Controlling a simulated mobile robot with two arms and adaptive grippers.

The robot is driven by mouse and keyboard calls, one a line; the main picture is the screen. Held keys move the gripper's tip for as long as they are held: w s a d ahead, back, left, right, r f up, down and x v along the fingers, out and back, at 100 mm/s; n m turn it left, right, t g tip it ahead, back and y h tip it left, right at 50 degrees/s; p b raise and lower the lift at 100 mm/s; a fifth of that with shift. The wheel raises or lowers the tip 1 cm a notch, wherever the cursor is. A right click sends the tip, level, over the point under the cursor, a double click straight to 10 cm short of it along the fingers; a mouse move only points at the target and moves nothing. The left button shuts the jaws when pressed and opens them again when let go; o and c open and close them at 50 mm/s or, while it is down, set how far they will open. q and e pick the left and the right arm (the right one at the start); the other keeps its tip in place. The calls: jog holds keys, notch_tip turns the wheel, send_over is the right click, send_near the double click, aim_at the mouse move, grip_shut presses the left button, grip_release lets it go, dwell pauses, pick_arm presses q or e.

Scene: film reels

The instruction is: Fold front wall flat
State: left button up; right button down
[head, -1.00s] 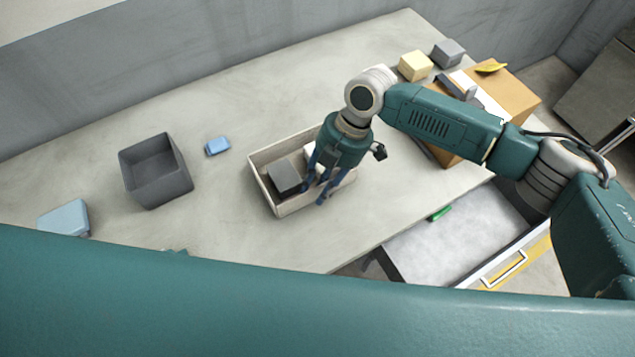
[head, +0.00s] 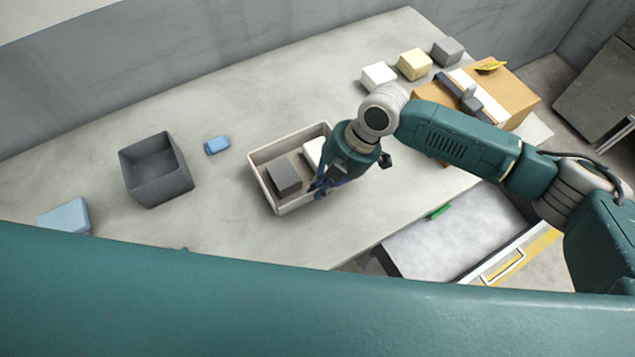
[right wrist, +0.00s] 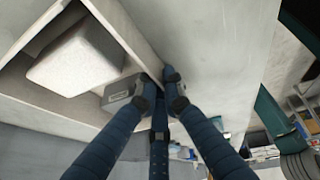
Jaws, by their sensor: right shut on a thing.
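A beige open box (head: 264,188) stands on the table in the middle of the head view. Its near wall (head: 296,207) is upright at the left, and my right gripper hides its right part. My right gripper (head: 320,188) is shut on this wall at its top edge. In the right wrist view the fingertips (right wrist: 161,88) sit on either side of the box wall (right wrist: 128,32). A dark grey block (head: 285,177) and a white block (head: 313,151) lie inside the box. My left gripper is not in view.
A dark grey open bin (head: 181,184), a small blue block (head: 217,145) and a light blue block (head: 65,216) are to the left. A brown carton (head: 520,92) and several blocks stand at the back right. An open drawer (head: 455,245) is below the table's near edge.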

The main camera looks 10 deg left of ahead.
jog(key=shift+s+d+f+n+t+y+b, duration=0.3)
jog(key=shift+s+d+t+y, duration=0.15)
jog(key=shift+s+t+y, duration=0.35)
jog(key=shift+s+d+f+n+t+y+b, duration=0.15)
jog(key=shift+t+y+b, duration=0.2)
jog(key=shift+t+b, duration=0.2)
jog(key=shift+s+d+r+n+t+y+b, duration=0.1)
jog(key=shift+d+n+t+y+b, duration=0.05)
jog(key=shift+t+y+b, duration=0.35)
jog(key=c, duration=1.9)
grip_release()
jog(key=shift+o, duration=0.2)
jog(key=v, duration=1.2)
jog(key=shift+s, duration=0.2)
